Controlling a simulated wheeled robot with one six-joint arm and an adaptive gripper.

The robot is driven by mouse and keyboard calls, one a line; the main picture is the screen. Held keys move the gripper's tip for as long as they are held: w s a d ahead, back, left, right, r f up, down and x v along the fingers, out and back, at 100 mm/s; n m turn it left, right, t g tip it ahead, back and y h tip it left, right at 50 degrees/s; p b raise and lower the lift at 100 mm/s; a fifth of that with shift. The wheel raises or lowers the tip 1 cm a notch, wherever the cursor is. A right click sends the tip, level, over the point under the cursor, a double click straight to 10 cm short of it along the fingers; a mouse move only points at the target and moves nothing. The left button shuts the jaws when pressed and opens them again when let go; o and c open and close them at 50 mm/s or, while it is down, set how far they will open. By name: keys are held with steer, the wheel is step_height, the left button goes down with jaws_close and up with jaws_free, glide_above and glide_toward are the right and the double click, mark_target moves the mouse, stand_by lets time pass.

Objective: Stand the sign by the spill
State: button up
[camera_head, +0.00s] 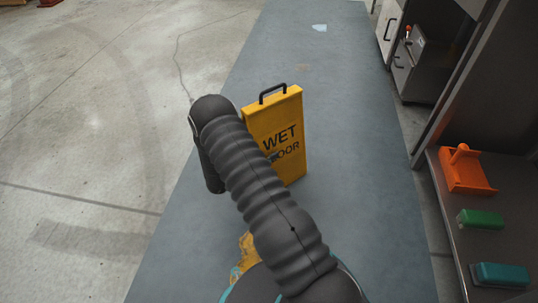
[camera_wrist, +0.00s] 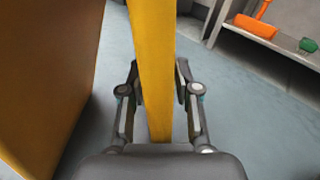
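The yellow "WET FLOOR" sign (camera_head: 287,165) stands upright on the blue-grey walkway, with a black handle on top. My arm covers part of its lettering and lower left. An amber, spill-like patch (camera_head: 243,256) lies on the walkway near the bottom, partly hidden by my arm. In the wrist view a yellow panel edge of the sign (camera_wrist: 153,70) runs between the fingers of my gripper (camera_wrist: 158,80). The fingers are spread on either side, with a narrow gap at the right. A broad, darker yellow face (camera_wrist: 45,75) fills the left. My gripper is hidden in the head view.
A shelf at right holds an orange item (camera_head: 468,172), a green block (camera_head: 481,219) and a teal block (camera_head: 502,274). Grey cabinets (camera_head: 420,65) stand beyond it. A pale patch (camera_head: 319,28) and a faint brownish mark lie farther up the walkway. The concrete at left is open.

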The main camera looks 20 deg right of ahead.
steer(key=shift+r, duration=0.15)
steer(key=s+a+p, duration=0.1)
steer(key=s+a, duration=0.1)
steer(key=a, duration=1)
steer(key=s+d+r+m+g+y, duration=0.2)
steer(key=s+r+m+g+y, duration=0.3)
steer(key=r, duration=0.7)
steer(key=s+d+r+m+g+y, duration=0.1)
steer(key=s+d+r+m+y, duration=0.15)
steer(key=s+r+m, duration=0.7)
steer(key=s+a+r+m+t+y, duration=0.4)
steer(key=s+r+y, duration=0.1)
steer(key=s+r, duration=0.2)
steer(key=s+a+r+m+t+y, duration=0.4)
steer(key=s+r+y, duration=0.1)
steer(key=s+r, duration=0.3)
steer(key=shift+r, duration=0.7)
steer(key=shift+d+m, duration=0.2)
steer(key=shift+m, duration=0.05)
